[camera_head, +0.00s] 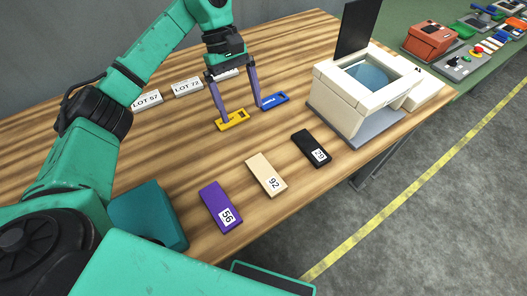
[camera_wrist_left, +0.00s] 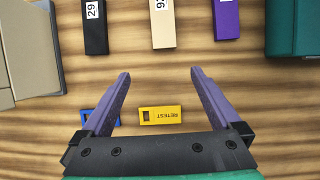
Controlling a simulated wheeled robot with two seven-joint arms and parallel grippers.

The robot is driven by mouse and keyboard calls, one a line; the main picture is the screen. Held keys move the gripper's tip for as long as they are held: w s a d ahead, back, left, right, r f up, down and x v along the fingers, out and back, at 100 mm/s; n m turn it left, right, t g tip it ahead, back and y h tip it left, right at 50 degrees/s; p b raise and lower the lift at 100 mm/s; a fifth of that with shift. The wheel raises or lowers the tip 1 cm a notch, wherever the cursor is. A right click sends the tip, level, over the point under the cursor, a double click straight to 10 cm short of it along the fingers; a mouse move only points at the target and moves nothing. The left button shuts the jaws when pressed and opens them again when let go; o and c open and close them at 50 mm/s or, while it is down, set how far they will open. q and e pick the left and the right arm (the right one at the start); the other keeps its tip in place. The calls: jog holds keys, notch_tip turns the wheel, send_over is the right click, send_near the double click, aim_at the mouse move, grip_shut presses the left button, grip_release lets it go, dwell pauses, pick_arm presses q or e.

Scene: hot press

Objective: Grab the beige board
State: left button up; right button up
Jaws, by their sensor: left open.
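The beige board (camera_head: 266,174), marked 92, lies flat on the wooden table between the purple and black boards. In the left wrist view the beige board (camera_wrist_left: 163,25) is at the top middle, its upper part cut off by the frame edge. My left gripper (camera_head: 239,114) is open and empty, with its fingers spread above the yellow and blue tags, behind the beige board in the head view. In the left wrist view the left gripper (camera_wrist_left: 160,75) points toward the beige board, apart from it. My right gripper does not show.
The purple board (camera_head: 219,206) marked 56 and black board (camera_head: 311,148) marked 29 flank it. A yellow tag (camera_head: 233,121) and blue tag (camera_head: 273,101) lie by my fingers. A white press (camera_head: 345,105) stands right; a teal box (camera_head: 148,213) stands front left. Lot labels (camera_head: 187,87) are behind.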

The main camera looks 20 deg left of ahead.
pick_arm(q)
send_near(255, 160)
jog(key=s+d, duration=0.1)
jog(key=p+x, duration=0.1)
jog(key=x, duration=0.1)
jog(key=p+x, duration=0.1)
jog(key=x, duration=0.1)
jog(key=p+x, duration=0.1)
jog(key=x, duration=0.2)
jog(key=shift+w+a+f, duration=0.15)
jog(key=shift+w+a, duration=0.1)
jog(key=shift+a, duration=0.05)
jog(key=shift+d+f, duration=0.1)
jog(key=shift+f, duration=0.3)
jog(key=shift+c, duration=0.3)
grip_shut()
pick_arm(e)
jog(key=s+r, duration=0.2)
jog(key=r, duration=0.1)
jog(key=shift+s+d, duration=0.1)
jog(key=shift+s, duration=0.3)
